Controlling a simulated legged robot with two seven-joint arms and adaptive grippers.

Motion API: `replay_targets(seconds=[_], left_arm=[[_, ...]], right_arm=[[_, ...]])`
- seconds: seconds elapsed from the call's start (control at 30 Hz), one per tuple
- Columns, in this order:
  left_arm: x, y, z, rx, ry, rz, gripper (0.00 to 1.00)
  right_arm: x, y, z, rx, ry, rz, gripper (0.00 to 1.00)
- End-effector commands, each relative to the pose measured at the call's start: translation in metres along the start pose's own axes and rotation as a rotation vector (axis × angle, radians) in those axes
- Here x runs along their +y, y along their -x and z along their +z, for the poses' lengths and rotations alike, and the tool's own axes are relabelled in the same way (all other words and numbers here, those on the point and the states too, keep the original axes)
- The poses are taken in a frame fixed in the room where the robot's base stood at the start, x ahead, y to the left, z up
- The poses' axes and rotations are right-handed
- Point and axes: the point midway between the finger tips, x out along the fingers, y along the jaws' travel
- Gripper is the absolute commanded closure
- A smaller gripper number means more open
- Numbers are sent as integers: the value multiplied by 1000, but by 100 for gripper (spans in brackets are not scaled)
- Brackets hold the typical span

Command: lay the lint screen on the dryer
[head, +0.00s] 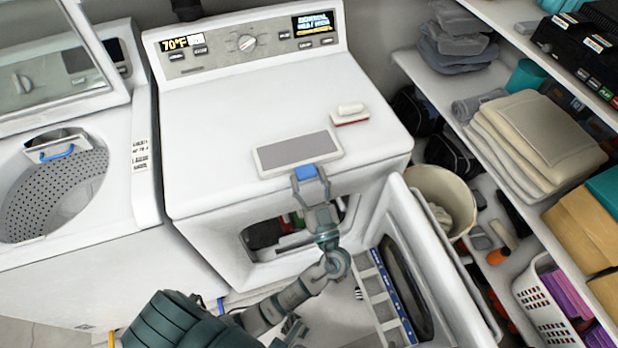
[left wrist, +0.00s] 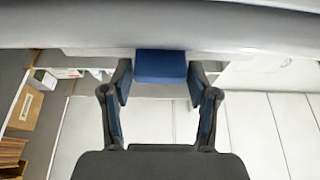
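The lint screen (head: 298,153), a white frame with a grey mesh and a blue tab (head: 306,172), appears to lie flat on the white dryer's top (head: 230,110), near its front edge. My left gripper (head: 311,182) is at the tab, reaching up from in front of the dryer. In the left wrist view its fingers (left wrist: 159,75) stand on either side of the blue tab (left wrist: 160,66), with a small gap on each side, so it looks open. Most of the screen is hidden in that view. My right gripper is not in view.
The dryer's door (head: 440,265) hangs open at the right, with clothes inside the drum opening. A white brush with a red base (head: 350,115) lies on the dryer top. An open washer (head: 60,190) stands left. Shelves (head: 440,95) with towels and a bin (head: 440,190) are right.

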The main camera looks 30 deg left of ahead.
Motion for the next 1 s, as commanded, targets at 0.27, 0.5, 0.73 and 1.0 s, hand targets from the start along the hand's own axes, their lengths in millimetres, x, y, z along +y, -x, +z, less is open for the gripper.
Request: replay_targets(seconds=[0.27,0.5,0.73,1.0], left_arm=[[0,0,0,0,0,0,18],[0,12,2,-4,-3,1,18],[1,61,2,-5,-3,3,18],[1,109,2,-3,-3,2,18]], right_arm=[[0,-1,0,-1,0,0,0],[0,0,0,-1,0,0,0],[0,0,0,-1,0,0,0],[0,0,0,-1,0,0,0]])
